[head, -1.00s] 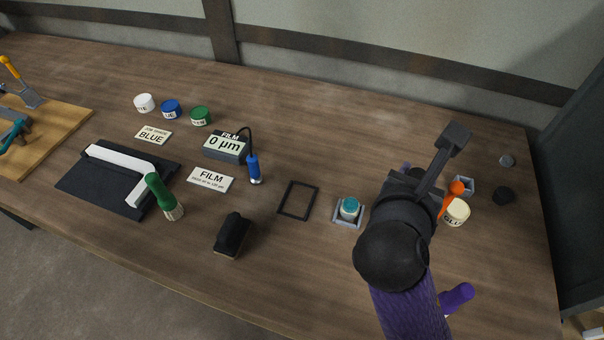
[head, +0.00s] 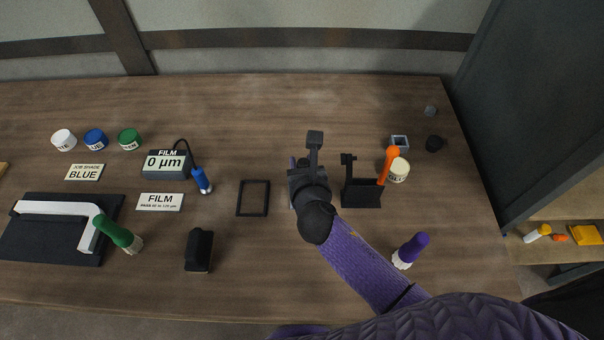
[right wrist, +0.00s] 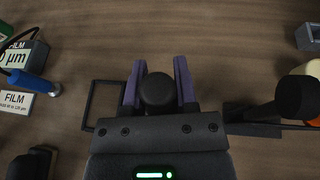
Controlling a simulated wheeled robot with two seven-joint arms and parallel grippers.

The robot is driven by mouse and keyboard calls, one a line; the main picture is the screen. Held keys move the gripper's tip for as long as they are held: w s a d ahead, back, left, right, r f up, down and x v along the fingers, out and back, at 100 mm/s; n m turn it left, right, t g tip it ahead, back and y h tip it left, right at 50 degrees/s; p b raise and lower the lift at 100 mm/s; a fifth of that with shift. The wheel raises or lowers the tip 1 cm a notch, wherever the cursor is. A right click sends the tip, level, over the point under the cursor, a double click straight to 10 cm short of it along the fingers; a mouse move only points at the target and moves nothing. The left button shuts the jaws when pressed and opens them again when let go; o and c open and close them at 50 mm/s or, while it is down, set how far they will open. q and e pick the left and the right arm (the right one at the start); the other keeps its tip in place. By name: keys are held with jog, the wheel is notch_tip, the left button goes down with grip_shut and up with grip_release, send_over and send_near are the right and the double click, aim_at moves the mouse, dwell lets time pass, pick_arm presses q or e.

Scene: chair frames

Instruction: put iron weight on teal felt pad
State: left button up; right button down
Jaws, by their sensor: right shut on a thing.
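My right gripper (head: 305,178) is over the middle of the table, just right of the thin black frame. In the right wrist view its two purple fingers (right wrist: 158,80) are shut on a dark, round-topped thing (right wrist: 157,92), which looks like the iron weight. The weight is hidden from the head view by the gripper. The teal felt pad shows in neither view now; the spot where a teal-topped round thing stood in a grey tray is covered by my right gripper and arm. I cannot tell the gap between weight and pad. My left gripper is not in view.
The black frame (head: 253,198) lies left of the gripper; a black stand (head: 361,193) rises close on its right. Further right are a cream jar (head: 398,171), a small grey tray (head: 400,142), a dark lump (head: 434,143) and a purple-handled tool (head: 411,250). The table behind is clear.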

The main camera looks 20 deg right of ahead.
notch_tip(320, 180, down, 2)
jog(key=shift+f+b, duration=0.2)
jog(key=shift+b, duration=0.2)
jog(key=shift+r, duration=0.25)
jog(key=shift+f, duration=0.2)
jog(key=shift+c, duration=2)
grip_release()
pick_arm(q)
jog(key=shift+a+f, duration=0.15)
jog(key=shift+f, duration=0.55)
pick_arm(e)
jog(key=shift+r, duration=0.1)
jog(key=shift+r+p, duration=0.2)
jog(key=shift+p, duration=0.1)
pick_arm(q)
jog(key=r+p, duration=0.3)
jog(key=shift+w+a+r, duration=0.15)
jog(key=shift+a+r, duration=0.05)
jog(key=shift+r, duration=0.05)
pick_arm(e)
jog(key=v, duration=1.2)
